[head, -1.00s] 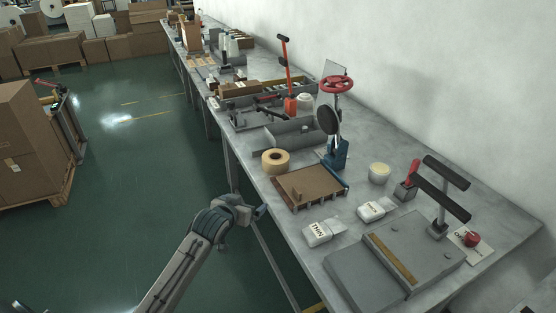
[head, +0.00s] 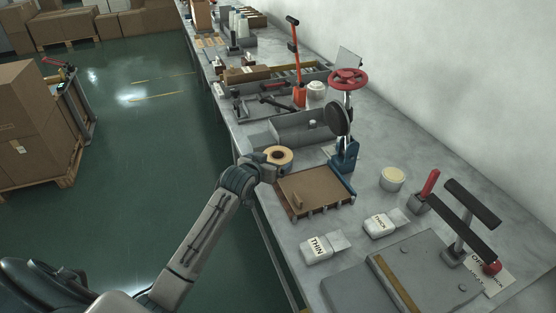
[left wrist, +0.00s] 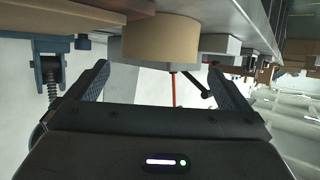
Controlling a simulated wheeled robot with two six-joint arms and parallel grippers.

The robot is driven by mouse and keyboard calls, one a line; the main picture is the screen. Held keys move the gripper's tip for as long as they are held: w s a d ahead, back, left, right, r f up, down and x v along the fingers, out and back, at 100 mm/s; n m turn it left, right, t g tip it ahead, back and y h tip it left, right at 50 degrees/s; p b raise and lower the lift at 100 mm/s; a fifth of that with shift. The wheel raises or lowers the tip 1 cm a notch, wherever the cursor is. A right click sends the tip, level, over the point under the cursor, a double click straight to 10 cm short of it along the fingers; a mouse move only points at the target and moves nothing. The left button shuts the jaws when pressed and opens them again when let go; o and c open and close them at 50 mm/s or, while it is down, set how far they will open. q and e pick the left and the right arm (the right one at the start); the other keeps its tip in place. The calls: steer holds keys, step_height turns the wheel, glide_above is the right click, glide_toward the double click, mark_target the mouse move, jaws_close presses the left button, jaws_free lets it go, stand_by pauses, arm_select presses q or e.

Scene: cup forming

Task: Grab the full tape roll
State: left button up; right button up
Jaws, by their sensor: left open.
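The tape roll (head: 280,155) is a tan ring lying flat on the grey bench, just behind the brown board (head: 313,190). My left gripper (head: 268,170) is at the bench edge, right beside the near left side of the roll. In the left wrist view the roll (left wrist: 161,38) appears upside down at the top, in front of the gap between the open, empty fingers (left wrist: 161,82). I cannot tell whether a finger touches it. The wrist partly hides the roll in the head view. My right gripper is out of view.
A blue press with a red wheel (head: 348,77) stands behind the board. A grey tray (head: 300,130) lies beyond the roll. White packs marked THIN (head: 320,247) and THICK (head: 381,224) lie at right. Open green floor (head: 150,170) is left of the bench.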

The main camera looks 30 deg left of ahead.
mark_target(280, 154)
arm_select(q)
steer(key=x, duration=0.3)
steer(key=shift+w+d+p, duration=0.1)
steer(key=shift+w+p, duration=0.25)
steer(key=shift+w+f, duration=0.25)
steer(key=shift+w, duration=0.1)
steer(key=shift+c, duration=1.1)
steer(key=c, duration=0.7)
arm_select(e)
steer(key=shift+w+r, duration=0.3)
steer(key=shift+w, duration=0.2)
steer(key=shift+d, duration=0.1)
